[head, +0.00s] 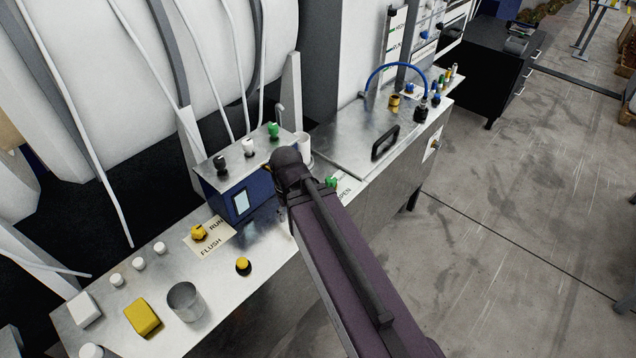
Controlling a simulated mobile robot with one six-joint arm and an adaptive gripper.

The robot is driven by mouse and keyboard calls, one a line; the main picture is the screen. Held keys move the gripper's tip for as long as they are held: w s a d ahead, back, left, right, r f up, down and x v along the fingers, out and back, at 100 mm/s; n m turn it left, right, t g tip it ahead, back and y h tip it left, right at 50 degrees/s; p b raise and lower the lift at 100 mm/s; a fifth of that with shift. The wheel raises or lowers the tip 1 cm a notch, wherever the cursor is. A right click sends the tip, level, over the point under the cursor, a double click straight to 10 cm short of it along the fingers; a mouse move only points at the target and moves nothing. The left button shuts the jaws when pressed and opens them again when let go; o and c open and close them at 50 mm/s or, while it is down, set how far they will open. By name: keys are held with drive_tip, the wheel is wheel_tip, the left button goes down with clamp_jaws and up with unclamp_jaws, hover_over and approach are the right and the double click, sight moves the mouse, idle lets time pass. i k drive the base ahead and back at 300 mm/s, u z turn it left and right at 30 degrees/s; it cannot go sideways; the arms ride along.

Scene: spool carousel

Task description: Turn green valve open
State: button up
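A green valve knob (331,182) sits on the metal bench beside a label reading OPEN (344,190), just right of my arm. My arm covers part of the label and the bench around it, so how the valve is turned cannot be made out. A second green knob (273,130) stands on top of the blue box, next to a white and a black one. My arm reaches in from the lower right and its dark wrist end is over the right end of the blue box. My gripper's fingers are hidden behind the wrist.
The blue box (240,199) has a small screen. A yellow valve (198,232) sits by a RUN/FLUSH label. A metal cup (185,301), yellow block (142,317) and white caps stand front left. A handled metal lid (345,135) and blue hose (397,66) lie beyond. Open floor is right.

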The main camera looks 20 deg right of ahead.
sight(331, 181)
drive_tip(key=u, duration=0.2)
drive_tip(key=k, duration=0.85)
drive_tip(key=z, duration=0.55)
drive_tip(key=i, duration=1)
